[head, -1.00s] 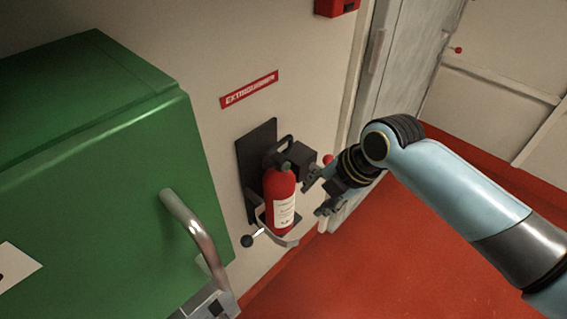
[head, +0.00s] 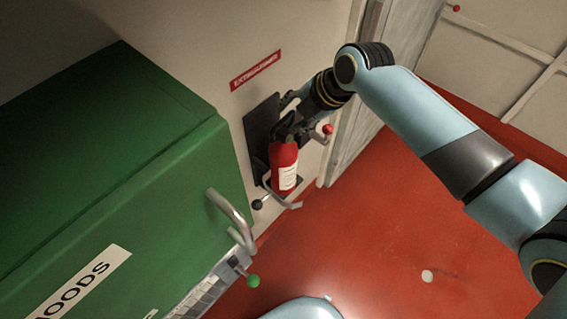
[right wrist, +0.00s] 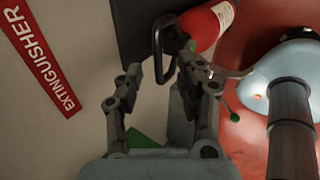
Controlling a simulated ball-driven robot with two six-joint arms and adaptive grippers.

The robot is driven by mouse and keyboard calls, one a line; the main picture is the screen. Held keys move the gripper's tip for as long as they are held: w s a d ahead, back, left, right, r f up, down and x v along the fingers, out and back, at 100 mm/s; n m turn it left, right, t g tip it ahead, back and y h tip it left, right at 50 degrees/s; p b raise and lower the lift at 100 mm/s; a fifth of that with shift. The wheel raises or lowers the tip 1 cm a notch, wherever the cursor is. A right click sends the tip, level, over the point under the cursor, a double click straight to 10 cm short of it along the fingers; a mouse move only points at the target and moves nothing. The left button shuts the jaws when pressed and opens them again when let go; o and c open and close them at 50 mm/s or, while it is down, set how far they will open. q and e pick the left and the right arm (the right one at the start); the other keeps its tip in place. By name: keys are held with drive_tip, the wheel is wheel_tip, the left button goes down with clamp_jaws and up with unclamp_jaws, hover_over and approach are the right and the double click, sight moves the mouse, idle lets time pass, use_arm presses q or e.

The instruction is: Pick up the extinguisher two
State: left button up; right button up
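The red extinguisher (head: 284,160) with a white label stands in a wall bracket (head: 287,200) on a dark backplate (head: 259,128). In the right wrist view the red body (right wrist: 207,24) is at the top, with its black handle loop (right wrist: 157,42) hanging between my fingertips. My right gripper (head: 291,112) is at the extinguisher's top, over the handle; it also shows in the right wrist view (right wrist: 161,72). Its fingers are apart, one on each side of the handle, with gaps visible. The valve is partly hidden by the gripper in the head view. My left gripper is not in view.
A red EXTINGUISHER sign (head: 256,70) is on the wall above. A large green cabinet (head: 110,160) with a metal handle (head: 230,215) stands close on the left. A doorway edge is to the right. The red floor (head: 380,235) is open at lower right.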

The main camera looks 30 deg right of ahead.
sight(283, 118)
drive_tip(key=shift+x, duration=1.95)
clamp_jaws()
drive_tip(key=shift+r, duration=0.1)
drive_tip(key=shift+w+r, duration=0.15)
drive_tip(key=shift+w, duration=0.1)
